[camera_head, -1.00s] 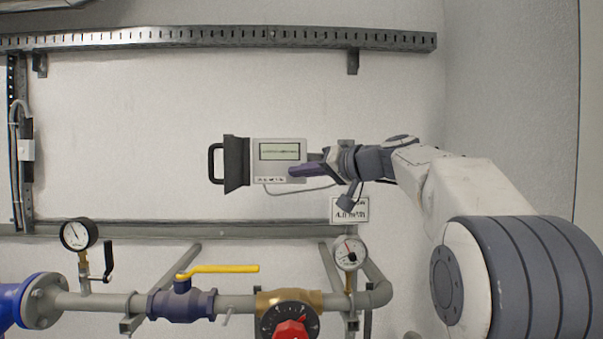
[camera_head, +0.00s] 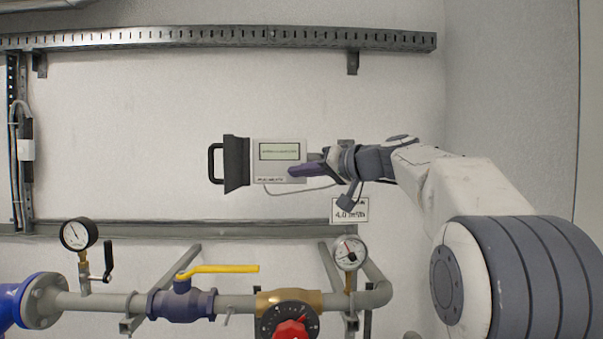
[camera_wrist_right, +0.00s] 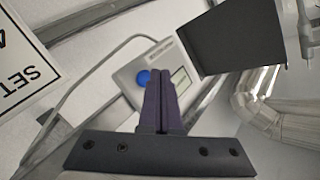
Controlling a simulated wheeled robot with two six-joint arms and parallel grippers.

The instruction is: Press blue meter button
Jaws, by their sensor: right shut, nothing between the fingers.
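The meter (camera_head: 279,161) is a light grey box on the wall with a greenish display and a dark cover (camera_head: 236,163) swung open to its left. Its blue button (camera_wrist_right: 144,77) shows in the right wrist view, just left of my fingertips. In the head view the button is hidden behind my fingers. My right gripper (camera_head: 293,171) is shut and empty, its purple fingers lying across the meter's lower right corner. In the right wrist view the shut fingertips (camera_wrist_right: 161,71) overlap the meter's face beside the button; I cannot tell whether they touch it. My left gripper is not in view.
Below are pipes with a yellow-handled valve (camera_head: 217,269), a red knob (camera_head: 290,330) and two gauges (camera_head: 78,234). A thin cable (camera_head: 300,191) hangs under the meter. A white sign (camera_head: 349,210) is below my right wrist. The wall left of the cover is clear.

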